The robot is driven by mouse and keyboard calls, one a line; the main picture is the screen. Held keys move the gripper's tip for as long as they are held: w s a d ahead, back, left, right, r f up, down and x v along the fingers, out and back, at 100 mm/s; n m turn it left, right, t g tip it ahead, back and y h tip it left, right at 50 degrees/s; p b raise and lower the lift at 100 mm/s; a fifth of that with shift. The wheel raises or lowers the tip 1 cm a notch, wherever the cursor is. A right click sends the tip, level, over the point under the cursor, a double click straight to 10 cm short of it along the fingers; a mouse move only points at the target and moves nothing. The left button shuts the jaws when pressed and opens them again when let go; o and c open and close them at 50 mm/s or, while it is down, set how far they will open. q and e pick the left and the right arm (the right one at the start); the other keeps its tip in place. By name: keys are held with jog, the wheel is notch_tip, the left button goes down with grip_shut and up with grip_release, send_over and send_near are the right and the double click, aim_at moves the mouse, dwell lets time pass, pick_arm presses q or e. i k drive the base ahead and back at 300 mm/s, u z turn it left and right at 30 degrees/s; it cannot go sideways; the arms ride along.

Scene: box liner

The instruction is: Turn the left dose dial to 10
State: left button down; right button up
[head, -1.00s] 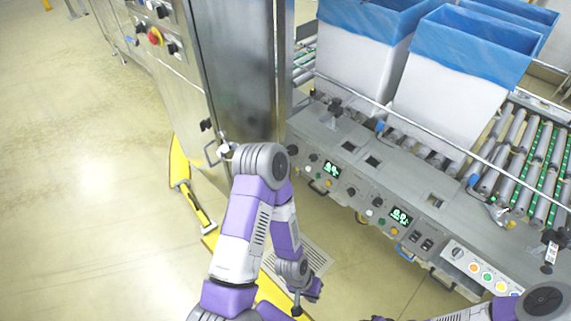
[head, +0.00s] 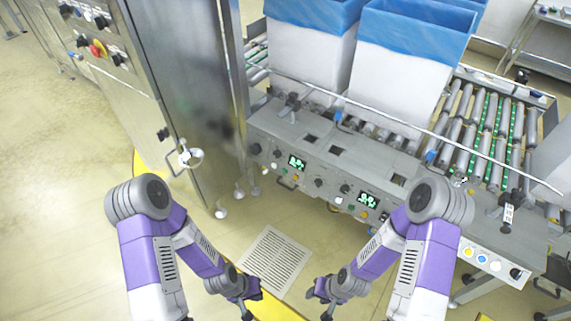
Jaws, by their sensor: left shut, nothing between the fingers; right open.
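The grey control panel (head: 333,178) runs along the front of the conveyor. On its left part is a lit green display (head: 297,161) with a black knob (head: 319,182) to its right and another black knob (head: 257,149) at the far left end. Which knob is the left dose dial, and its setting, are too small to tell. My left gripper (head: 247,309) is shut and empty, low in front of the panel. My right gripper (head: 317,303) is open and empty, to its right. Both are apart from the panel.
A second display (head: 368,199) with small buttons sits further right on the panel. Two white boxes with blue liners (head: 410,85) stand behind a thin rail. A steel cabinet (head: 190,90) stands at left. A floor grate (head: 274,262) lies below; the space before the panel is clear.

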aim_at(277, 153)
jog(key=k, duration=0.45)
jog(key=u, duration=0.85)
jog(key=i, duration=1.45)
jog(key=z, duration=0.35)
